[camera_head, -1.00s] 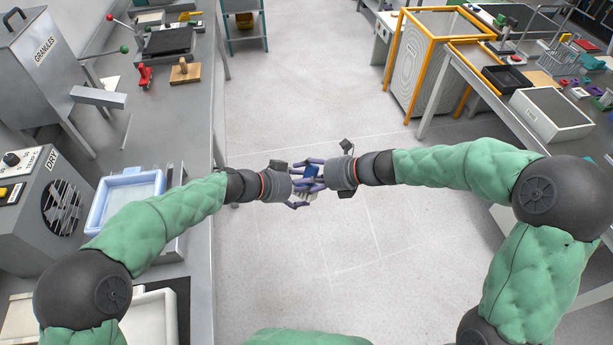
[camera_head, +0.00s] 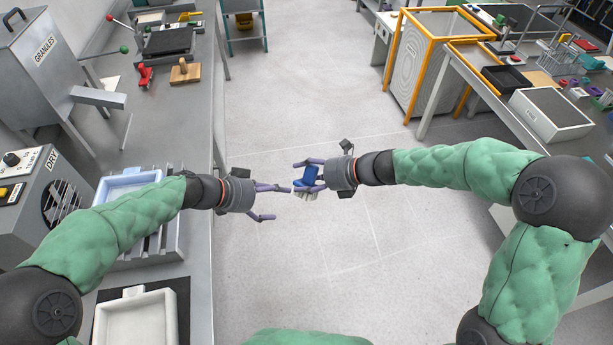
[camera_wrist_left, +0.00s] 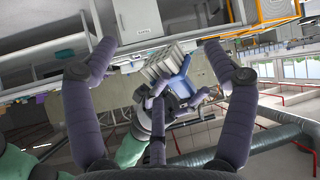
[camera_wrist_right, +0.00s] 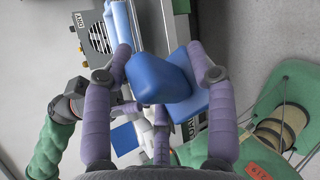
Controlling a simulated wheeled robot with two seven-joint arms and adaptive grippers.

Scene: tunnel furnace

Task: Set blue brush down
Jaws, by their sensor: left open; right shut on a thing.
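The blue brush (camera_head: 306,177) has a blue handle and block with pale bristles below. It is held in the air over the aisle by my right gripper (camera_head: 308,176), which is shut on it. In the right wrist view the brush's blue body (camera_wrist_right: 160,76) sits between the fingers, with its bristles out of clear sight. My left gripper (camera_head: 277,202) is open and empty, just left of the brush and apart from it. The left wrist view shows its spread fingers (camera_wrist_left: 160,65) with the brush (camera_wrist_left: 178,72) beyond them.
The left bench holds a blue tray (camera_head: 128,186), a white tray (camera_head: 137,322), a wooden-handled block (camera_head: 185,70) and a red tool (camera_head: 145,75). The right bench holds a grey-topped box (camera_head: 550,113), a dark tray (camera_head: 505,78) and small colored items. The aisle floor between is clear.

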